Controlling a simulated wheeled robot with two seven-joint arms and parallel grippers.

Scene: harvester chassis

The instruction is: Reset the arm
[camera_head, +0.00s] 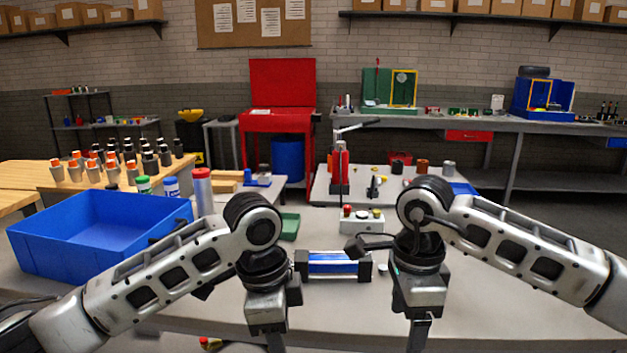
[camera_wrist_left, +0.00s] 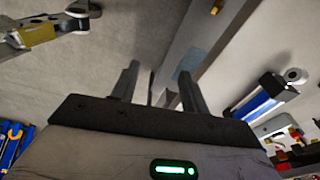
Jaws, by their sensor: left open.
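My left arm comes in from the left in the head view, bent with its wrist pointing down near the table's front edge. My left gripper (camera_head: 275,342) is cut off by the lower edge there. In the left wrist view my left gripper (camera_wrist_left: 158,88) is open, with its fingers apart and nothing seen between them. My right arm comes in from the right and also points down. My right gripper (camera_head: 418,336) is partly cut off, so its opening cannot be told.
A blue cylinder with black ends (camera_head: 333,264) lies between the wrists. A blue bin (camera_head: 95,235) stands at the left. Behind are a button box (camera_head: 362,221) and a green tray (camera_head: 289,226). Bottles with orange caps (camera_head: 75,170) stand on the wooden table. The grey tabletop (camera_head: 500,300) is bare at the right.

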